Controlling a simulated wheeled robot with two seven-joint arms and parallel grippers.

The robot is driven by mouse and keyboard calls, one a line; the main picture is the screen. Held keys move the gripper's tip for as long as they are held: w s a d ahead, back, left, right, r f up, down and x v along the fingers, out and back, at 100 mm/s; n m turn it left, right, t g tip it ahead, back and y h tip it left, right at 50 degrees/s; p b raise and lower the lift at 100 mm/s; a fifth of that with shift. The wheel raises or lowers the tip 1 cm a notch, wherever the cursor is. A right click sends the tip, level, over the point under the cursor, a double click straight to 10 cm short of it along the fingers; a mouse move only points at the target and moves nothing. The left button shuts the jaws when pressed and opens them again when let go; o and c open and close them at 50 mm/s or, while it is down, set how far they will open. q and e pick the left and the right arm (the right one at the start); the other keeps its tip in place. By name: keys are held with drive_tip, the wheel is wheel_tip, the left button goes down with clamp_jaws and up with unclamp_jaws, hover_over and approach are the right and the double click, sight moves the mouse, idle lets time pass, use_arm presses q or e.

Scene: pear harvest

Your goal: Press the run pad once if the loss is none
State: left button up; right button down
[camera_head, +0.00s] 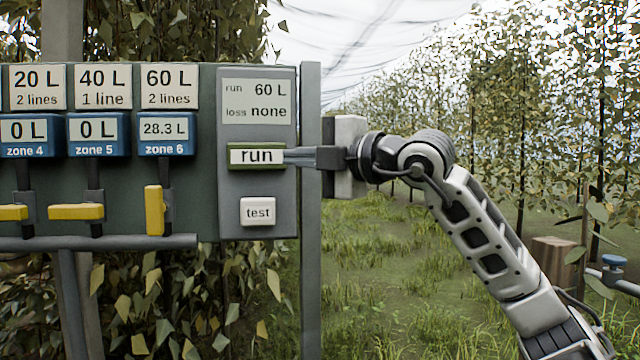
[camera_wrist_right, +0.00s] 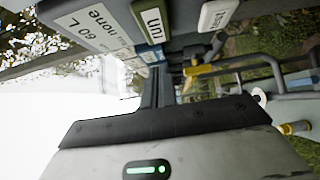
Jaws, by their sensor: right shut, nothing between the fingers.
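The run pad (camera_head: 257,156), white with a green frame, sits on the grey control panel (camera_head: 229,211) under a display (camera_head: 257,102) reading "run 60 L" and "loss none". My right gripper (camera_head: 287,156) is shut and empty, its fingertips at the right edge of the run pad. I cannot tell whether they touch it. In the right wrist view the fingers (camera_wrist_right: 152,78) point at the panel near the run pad (camera_wrist_right: 153,21). The test pad (camera_head: 258,211) is below the run pad. My left gripper is not in view.
Left of the panel are meters for zone 4 (camera_head: 23,136), zone 5 (camera_head: 95,136) and zone 6 (camera_head: 167,135), the last reading 28.3 L. Yellow levers hang below; the zone 6 lever (camera_head: 154,210) is upright, the others level. A grey post (camera_head: 311,250) stands right of the panel.

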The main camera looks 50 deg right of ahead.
drive_tip(key=shift+s+d+b, duration=0.2)
drive_tip(key=shift+s+b, duration=0.5)
drive_tip(key=shift+s, duration=1.2)
